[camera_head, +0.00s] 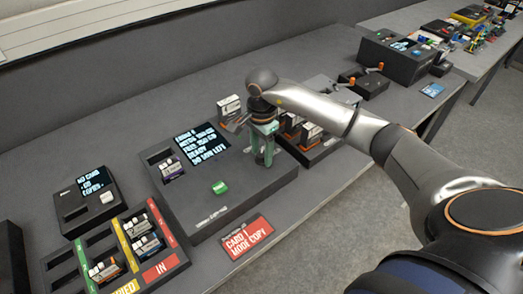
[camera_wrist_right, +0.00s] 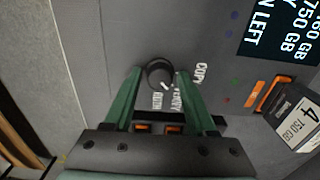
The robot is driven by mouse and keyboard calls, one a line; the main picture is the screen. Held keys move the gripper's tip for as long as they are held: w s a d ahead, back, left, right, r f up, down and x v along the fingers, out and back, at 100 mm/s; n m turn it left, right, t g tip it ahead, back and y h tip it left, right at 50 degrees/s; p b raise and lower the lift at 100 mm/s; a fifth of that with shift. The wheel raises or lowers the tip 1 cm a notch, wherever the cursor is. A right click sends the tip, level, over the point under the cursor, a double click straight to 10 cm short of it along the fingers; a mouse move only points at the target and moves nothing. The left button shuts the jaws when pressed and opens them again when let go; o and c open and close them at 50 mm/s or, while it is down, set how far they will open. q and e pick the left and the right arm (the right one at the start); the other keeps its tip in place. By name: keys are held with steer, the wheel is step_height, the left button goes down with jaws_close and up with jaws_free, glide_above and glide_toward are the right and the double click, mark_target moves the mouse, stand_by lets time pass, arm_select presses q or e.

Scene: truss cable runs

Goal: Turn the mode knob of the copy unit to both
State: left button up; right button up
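The copy unit (camera_head: 215,205) is a wide dark box on the bench with a lit screen (camera_head: 201,144). Its round black mode knob (camera_wrist_right: 160,73) shows in the right wrist view. The knob's white mark points down and slightly right in that view, toward small white labels partly hidden by a finger; "COPY" is readable at the right. My right gripper (camera_head: 264,150) is over the unit's right part, pointing down. In the wrist view its green fingers (camera_wrist_right: 159,76) are open, one on each side of the knob, with small gaps visible. My left gripper is not in view.
A green button (camera_head: 219,187) and a card (camera_head: 171,168) are on the unit. A card rack (camera_head: 118,248) and small reader (camera_head: 86,201) stand left. Another rack (camera_head: 310,146) is close behind my right gripper. A red card-copy sign (camera_head: 247,237) lies in front.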

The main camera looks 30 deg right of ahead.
mark_target(261, 154)
jaws_close()
steer(key=shift+m, duration=0.3)
steer(key=m, duration=0.8)
stand_by(0.5)
steer(key=shift+m, duration=0.3)
steer(key=shift+o, duration=1.6)
jaws_free()
step_height(261, 154, up, 13)
steer(key=b, duration=0.1)
steer(key=shift+f, duration=0.2)
